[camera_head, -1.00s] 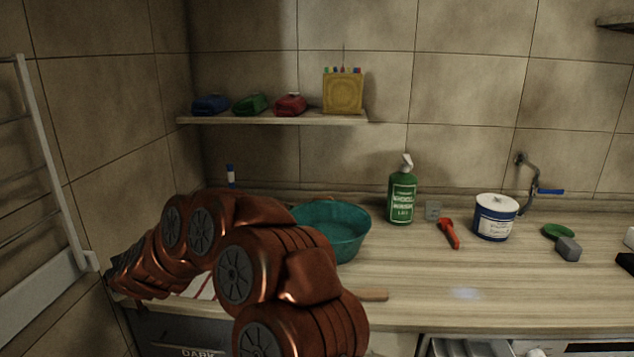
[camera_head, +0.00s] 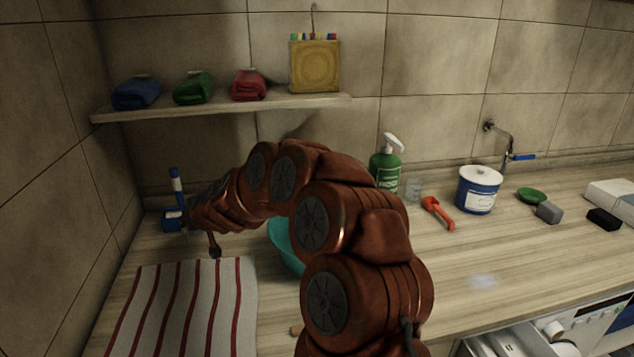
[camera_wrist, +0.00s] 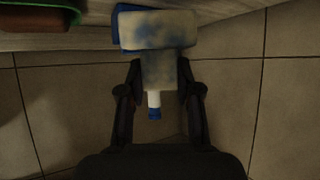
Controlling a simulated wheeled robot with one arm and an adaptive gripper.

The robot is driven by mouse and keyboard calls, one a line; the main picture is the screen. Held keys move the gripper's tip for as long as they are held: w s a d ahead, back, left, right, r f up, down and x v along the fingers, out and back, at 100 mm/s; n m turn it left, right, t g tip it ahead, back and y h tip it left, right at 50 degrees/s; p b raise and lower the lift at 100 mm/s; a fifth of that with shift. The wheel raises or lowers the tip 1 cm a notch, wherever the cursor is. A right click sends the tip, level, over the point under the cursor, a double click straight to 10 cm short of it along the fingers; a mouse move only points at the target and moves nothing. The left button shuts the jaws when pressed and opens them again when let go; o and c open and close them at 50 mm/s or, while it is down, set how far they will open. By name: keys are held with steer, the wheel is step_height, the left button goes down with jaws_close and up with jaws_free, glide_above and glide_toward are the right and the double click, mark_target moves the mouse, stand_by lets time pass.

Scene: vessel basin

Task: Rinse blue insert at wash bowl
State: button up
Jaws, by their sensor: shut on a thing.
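The wash bowl (camera_head: 287,248) is teal and stands on the counter, mostly hidden behind my arm; its inside does not show. My gripper (camera_wrist: 160,68) is shut on the stem of the blue insert. In the wrist view, the insert (camera_wrist: 158,30) has a pale, broad face with smeared blue blotches and blue edges. In the head view, a small blue block (camera_head: 173,220), which looks like the insert, shows at the arm's far end, left of the bowl. My fingers are largely hidden there. A green edge at the wrist view's top left may be the bowl.
A striped cloth (camera_head: 185,310) lies at front left. A green pump bottle (camera_head: 385,163), glass, red-orange tool (camera_head: 437,212) and white-blue tub (camera_head: 478,190) stand right of my arm. A shelf (camera_head: 225,105) is above.

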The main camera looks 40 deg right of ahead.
steer(key=d+r+n+g+y, duration=0.2)
steer(key=d+r+n, duration=0.1)
steer(key=d, duration=0.4)
steer(key=s+d+r+n+g+y+p, duration=0.1)
steer(key=s+d+r+n+g, duration=0.35)
steer(key=s+d, duration=0.5)
steer(key=s+d+r+n+g+y+p, duration=0.1)
steer(key=s+d+r+n+g, duration=0.3)
steer(key=s+d, duration=0.55)
steer(key=shift+n+t, duration=0.25)
steer(key=shift+t, duration=0.2)
steer(key=shift+s+a+f, duration=0.45)
steer(key=shift+f, duration=1.9)
steer(key=shift+s+a+f, duration=0.4)
steer(key=shift+f, duration=2)
steer(key=shift+s+a+f, duration=0.45)
steer(key=shift+f, duration=1.9)
steer(key=shift+r, duration=0.1)
step_height(320, 180, up, 13)
